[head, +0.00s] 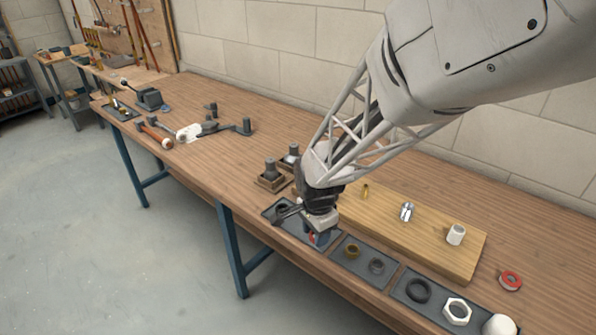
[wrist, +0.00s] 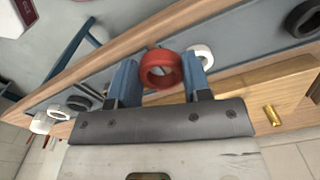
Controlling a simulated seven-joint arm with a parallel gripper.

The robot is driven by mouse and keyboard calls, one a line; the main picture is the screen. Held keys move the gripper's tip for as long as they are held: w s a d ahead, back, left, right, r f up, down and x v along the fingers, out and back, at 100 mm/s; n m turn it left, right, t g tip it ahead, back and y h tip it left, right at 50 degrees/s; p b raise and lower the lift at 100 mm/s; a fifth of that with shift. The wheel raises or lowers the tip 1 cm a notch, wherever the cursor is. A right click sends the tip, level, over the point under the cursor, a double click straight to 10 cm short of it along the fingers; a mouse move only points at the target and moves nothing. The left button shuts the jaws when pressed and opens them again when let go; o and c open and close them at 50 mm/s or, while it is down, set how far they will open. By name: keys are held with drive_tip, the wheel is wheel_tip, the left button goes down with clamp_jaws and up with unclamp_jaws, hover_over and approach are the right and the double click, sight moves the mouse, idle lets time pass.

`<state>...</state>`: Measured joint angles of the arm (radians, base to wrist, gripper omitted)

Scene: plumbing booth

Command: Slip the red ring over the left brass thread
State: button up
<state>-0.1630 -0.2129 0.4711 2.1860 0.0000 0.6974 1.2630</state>
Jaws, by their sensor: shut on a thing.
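The red ring (wrist: 161,55) is held between the blue fingers of my gripper (wrist: 162,78) in the wrist view. In the head view only a sliver of the red ring (head: 311,238) shows beside my gripper (head: 322,239), which is low over the dark trays at the table's front edge. The left brass thread (head: 365,191) stands upright and bare on the light wooden board (head: 430,240), behind and to the right of my gripper. The brass thread (wrist: 271,115) also shows at the right of the wrist view, apart from the ring.
The board also bears a chrome fitting (head: 407,212) and a white fitting (head: 456,235). A red-and-white roll (head: 510,281) lies right of the board.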

drive_tip(key=w+d+r, duration=0.2)
drive_tip(key=w, duration=0.7)
drive_tip(key=w+d+r, duration=0.2)
drive_tip(key=w+d, duration=0.1)
drive_tip(key=w, duration=0.6)
drive_tip(key=w+d+r, duration=0.2)
drive_tip(key=w+r, duration=0.1)
drive_tip(key=w, duration=0.6)
drive_tip(key=shift+w+d+r, duration=0.1)
drive_tip(key=shift+w+d, duration=0.15)
drive_tip(key=shift+d, duration=0.05)
drive_tip(key=shift+f, duration=0.45)
drive_tip(key=shift+f, duration=2.95)
drive_tip(key=shift+f, duration=0.1)
drive_tip(key=o, duration=1.5)
drive_tip(key=shift+c, duration=0.2)
